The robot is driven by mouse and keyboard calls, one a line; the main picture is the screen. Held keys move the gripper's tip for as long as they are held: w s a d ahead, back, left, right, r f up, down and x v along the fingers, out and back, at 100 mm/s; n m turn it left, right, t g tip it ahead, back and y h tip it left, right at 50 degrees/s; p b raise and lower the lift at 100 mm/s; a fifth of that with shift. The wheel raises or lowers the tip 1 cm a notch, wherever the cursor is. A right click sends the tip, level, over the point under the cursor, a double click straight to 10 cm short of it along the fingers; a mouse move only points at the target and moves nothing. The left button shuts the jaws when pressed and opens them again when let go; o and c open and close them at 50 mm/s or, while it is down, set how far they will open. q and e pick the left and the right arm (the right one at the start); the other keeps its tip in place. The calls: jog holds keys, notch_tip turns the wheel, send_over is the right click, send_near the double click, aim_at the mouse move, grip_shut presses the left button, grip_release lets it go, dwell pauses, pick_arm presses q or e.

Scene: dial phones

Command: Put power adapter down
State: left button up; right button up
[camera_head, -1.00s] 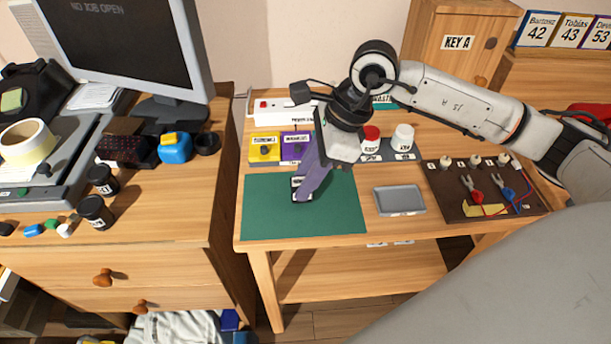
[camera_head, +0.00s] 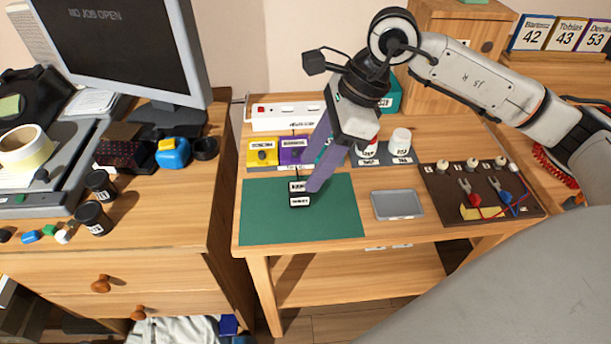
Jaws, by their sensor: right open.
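A small black power adapter with white labels (camera_head: 299,201) sits on the green mat (camera_head: 260,222) on the small wooden table. My right gripper (camera_head: 308,189) reaches down from the upper right, its two purple fingers spread apart. The fingertips are close above and beside the adapter; exact contact is hard to tell. The fingers hide part of the mat behind them. My left gripper is not in view.
A grey tray (camera_head: 398,205) lies right of the mat, and a brown board with clips and wires (camera_head: 480,208) is further right. Yellow (camera_head: 262,152) and purple (camera_head: 292,151) boxes and a white power strip (camera_head: 285,117) stand behind. The mat's left and front are clear.

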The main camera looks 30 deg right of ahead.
jog(key=v, duration=0.6)
jog(key=shift+r, duration=0.25)
